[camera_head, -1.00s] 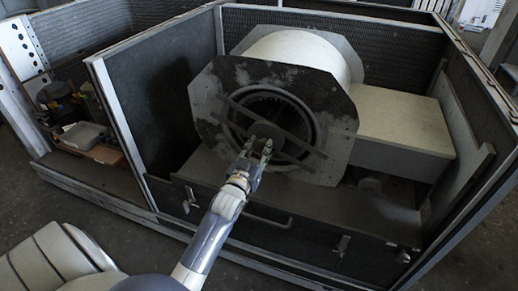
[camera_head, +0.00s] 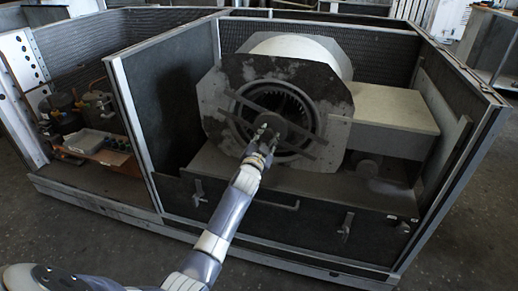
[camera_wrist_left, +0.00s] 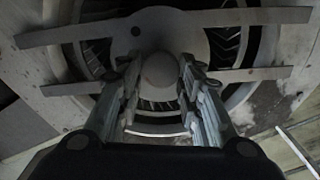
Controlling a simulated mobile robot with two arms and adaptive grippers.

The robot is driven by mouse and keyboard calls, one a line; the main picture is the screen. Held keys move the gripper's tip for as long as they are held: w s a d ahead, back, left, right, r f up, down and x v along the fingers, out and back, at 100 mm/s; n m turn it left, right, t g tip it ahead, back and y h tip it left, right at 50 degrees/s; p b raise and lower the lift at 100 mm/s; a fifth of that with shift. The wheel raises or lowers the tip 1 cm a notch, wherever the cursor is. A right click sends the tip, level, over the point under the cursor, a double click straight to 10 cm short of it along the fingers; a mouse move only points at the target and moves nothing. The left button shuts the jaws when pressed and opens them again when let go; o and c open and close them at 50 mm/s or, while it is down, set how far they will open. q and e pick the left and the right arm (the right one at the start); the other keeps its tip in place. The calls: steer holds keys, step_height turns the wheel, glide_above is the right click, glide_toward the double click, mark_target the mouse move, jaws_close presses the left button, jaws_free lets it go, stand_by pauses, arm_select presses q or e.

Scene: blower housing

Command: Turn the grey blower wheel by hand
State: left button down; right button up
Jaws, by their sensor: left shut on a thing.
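The grey blower wheel (camera_head: 293,105) sits inside the round opening of the blower housing (camera_head: 325,95), behind two cross bars and a hub disc. Its dark vanes also show in the left wrist view (camera_wrist_left: 232,45). My left gripper (camera_head: 264,137) reaches in from the left to the hub at the middle of the opening. In the left wrist view its two fingers (camera_wrist_left: 160,85) stand on either side of a round grey hub end (camera_wrist_left: 160,71), shut on it. My right gripper is in neither view.
A cream box (camera_head: 393,108) stands right of the housing. A left compartment holds a small tray (camera_head: 85,141) and dark parts. Floor in front is clear.

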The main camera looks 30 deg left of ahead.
arm_select(q)
steer(key=shift+r+m, duration=0.15)
steer(key=shift+m, duration=0.75)
steer(key=shift+w+m, duration=0.1)
steer(key=shift+m, duration=1.8)
steer(key=m, duration=0.4)
steer(key=shift+f, duration=0.2)
steer(key=shift+m, duration=1.8)
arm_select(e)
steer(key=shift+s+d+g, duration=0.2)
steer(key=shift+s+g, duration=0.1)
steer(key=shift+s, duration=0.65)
arm_select(q)
steer(key=shift+m, duration=0.3)
steer(key=c, duration=1.1)
jaws_free()
steer(key=shift+d+f, duration=0.1)
steer(key=shift+f, duration=0.05)
